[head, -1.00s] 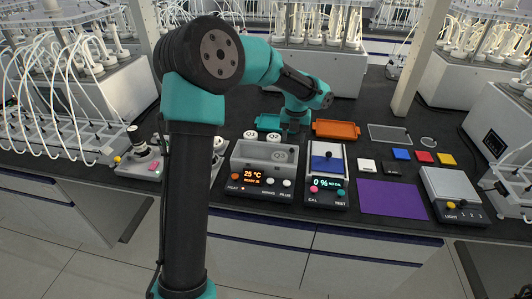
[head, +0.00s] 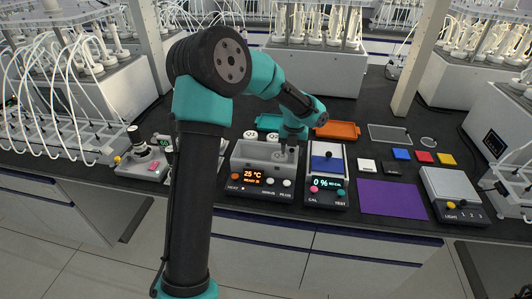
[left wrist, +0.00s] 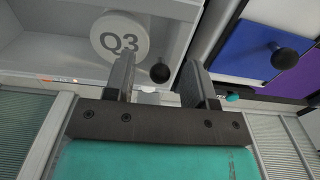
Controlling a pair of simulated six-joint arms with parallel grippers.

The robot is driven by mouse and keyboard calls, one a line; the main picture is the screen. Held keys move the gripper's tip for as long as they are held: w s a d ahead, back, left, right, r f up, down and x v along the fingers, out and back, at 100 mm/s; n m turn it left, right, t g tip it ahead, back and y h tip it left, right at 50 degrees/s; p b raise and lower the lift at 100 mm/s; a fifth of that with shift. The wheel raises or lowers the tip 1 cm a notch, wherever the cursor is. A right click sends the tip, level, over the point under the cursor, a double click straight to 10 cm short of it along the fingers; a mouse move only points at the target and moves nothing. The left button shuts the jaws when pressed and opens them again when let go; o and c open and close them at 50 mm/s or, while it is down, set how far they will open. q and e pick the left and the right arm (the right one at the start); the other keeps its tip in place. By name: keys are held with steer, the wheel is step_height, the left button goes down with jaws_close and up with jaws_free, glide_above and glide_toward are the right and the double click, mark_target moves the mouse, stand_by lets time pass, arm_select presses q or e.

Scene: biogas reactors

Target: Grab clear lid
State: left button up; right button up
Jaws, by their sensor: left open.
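The clear lid with its black knob (left wrist: 160,73) appears to lie over the grey bath box (head: 236,158). My left gripper (head: 288,156) is low over the right part of this box. In the left wrist view its two fingers (left wrist: 158,66) are apart, with the black knob showing between them. I cannot tell whether the fingers are level with the knob or touch it. The lid's edges are hard to make out. My right gripper is not in view.
Right of the box stands a device with a blue plate and black knob (head: 328,157). Caps Q1 (head: 250,134) and Q2 (head: 272,136) stand behind the box, near an orange tray (head: 338,130). A purple mat (head: 390,197) and small coloured blocks lie farther right.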

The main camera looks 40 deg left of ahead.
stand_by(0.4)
arm_select(q)
jaws_close()
